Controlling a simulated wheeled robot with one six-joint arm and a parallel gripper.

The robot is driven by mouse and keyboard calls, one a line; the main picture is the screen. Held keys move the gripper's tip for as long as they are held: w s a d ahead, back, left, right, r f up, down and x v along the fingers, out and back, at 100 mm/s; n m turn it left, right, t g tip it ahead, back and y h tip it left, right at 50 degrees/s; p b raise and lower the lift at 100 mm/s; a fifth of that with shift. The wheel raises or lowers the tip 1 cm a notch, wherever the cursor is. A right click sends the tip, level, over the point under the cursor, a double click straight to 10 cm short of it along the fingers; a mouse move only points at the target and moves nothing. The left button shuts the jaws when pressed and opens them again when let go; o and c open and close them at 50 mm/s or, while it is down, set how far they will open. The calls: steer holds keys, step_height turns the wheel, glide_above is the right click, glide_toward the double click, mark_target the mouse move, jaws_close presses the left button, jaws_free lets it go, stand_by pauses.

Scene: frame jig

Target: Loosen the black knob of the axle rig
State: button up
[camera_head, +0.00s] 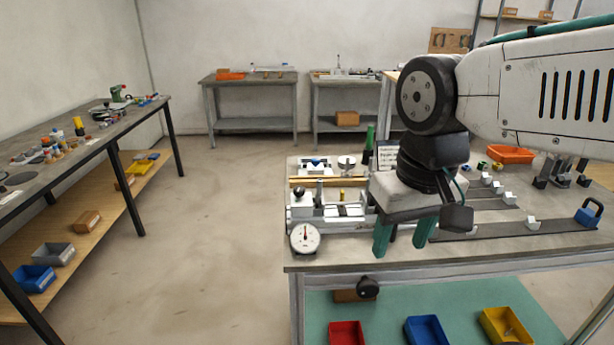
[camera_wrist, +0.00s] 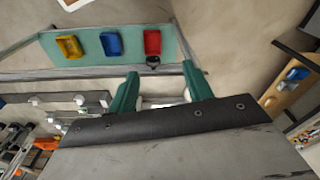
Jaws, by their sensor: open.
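A black round knob (camera_head: 368,287) shows below the front edge of the workbench, above the lower shelf. It also shows in the wrist view (camera_wrist: 152,61), beyond the fingertips and beside the red bin. Another small black ball knob (camera_head: 299,193) sits on a pale fixture (camera_head: 330,210) at the bench's left side. I cannot tell for certain which knob belongs to the axle rig. My gripper (camera_head: 402,248) points down over the bench near its front edge, right of the fixture. Its two green fingers (camera_wrist: 160,84) are apart with nothing held between them.
A white dial gauge (camera_head: 304,238) stands at the bench's front left corner. A blue padlock-shaped block (camera_head: 589,213) and an orange tray (camera_head: 511,154) are on the right. Red (camera_head: 346,334), blue and yellow bins stand on the lower shelf. The floor left of the bench is clear.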

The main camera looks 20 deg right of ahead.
steer(key=w+r+m, duration=0.3)
steer(key=w+m, duration=0.2)
steer(key=w, duration=0.8)
steer(key=m+g, duration=0.1)
steer(key=m, duration=0.8)
glide_above(299, 188)
step_height(299, 188, down, 6)
steer(key=shift+s+r, duration=0.1)
step_height(299, 188, down, 7)
steer(key=shift+r, duration=0.1)
steer(key=shift+f, duration=0.45)
steer(key=c, duration=1)
